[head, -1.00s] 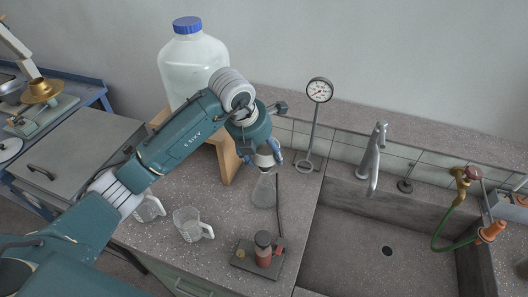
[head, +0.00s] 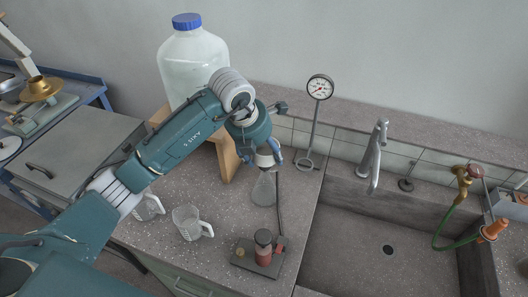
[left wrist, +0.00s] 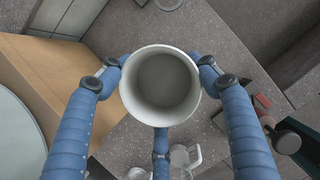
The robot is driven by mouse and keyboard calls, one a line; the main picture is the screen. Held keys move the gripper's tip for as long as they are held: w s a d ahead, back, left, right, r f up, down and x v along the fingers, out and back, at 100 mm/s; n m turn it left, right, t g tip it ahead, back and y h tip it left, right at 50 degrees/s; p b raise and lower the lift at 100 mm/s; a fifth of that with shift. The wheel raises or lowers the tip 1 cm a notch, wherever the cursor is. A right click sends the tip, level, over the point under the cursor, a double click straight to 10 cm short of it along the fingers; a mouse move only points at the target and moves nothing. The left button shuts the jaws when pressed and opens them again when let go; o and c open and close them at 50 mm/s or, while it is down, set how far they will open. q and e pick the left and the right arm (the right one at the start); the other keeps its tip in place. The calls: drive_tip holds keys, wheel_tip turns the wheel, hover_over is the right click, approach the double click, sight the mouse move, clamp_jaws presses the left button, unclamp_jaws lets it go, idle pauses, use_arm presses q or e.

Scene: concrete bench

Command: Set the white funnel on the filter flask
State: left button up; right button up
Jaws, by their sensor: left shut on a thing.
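My left gripper (head: 262,152) is shut on the white funnel (head: 265,161) and holds it upright, directly above the filter flask (head: 263,191). The flask is clear conical glass and stands on the speckled bench. The funnel's lower end is at the flask's mouth; I cannot tell whether it touches or sits in it. In the left wrist view, the blue fingers surround the funnel's round rim (left wrist: 124,92), and I look down into its grey inside. The funnel hides the flask there. My right gripper is not in view.
Two clear beakers, one nearer (head: 186,224), stand left of the flask. A small device with a reddish cylinder (head: 264,248) and upright rod is in front. A gauge on a stand (head: 319,92) is behind, a large jug (head: 192,65) back left, the sink (head: 350,262) right.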

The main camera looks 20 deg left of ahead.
use_arm(q)
drive_tip(key=o, duration=1.2)
drive_tip(key=shift+c, duration=0.2)
drive_tip(key=shift+o, duration=0.9)
drive_tip(key=v, duration=1.2)
